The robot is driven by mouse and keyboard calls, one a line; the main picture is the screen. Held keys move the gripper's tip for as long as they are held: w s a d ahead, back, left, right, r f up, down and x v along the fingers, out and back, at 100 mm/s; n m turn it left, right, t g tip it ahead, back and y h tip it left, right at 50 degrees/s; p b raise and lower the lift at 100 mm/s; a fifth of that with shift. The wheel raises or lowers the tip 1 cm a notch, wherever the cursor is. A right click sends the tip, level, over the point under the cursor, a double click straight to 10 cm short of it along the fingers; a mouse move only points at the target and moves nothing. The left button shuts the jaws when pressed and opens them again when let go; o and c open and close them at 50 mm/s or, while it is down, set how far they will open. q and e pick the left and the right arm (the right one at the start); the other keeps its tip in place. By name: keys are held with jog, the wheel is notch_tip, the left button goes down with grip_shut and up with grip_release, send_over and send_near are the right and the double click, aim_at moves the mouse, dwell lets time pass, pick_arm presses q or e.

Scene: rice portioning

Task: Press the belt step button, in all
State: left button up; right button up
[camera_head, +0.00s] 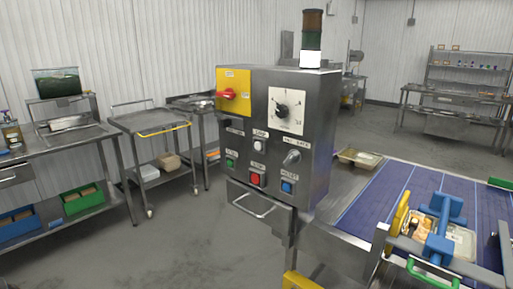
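A grey control box (318,140) stands at the centre, beside the conveyor. Its face carries a green button (229,163), a red button (255,180), a blue button (287,187) and a white button (259,145). Small labels sit above them, too blurred to read, so I cannot tell which is the belt step button. A grey selector (291,157), a dial (282,111) and a red switch (229,94) on a yellow plate are also on the face. The blue belt (375,204) runs to the right. Neither of my grippers is in view.
A blue fixture (441,229) with yellow and green parts stands over another tray at lower right. A handle (254,205) juts out below the buttons. Floor (185,245) in front of the box is clear.

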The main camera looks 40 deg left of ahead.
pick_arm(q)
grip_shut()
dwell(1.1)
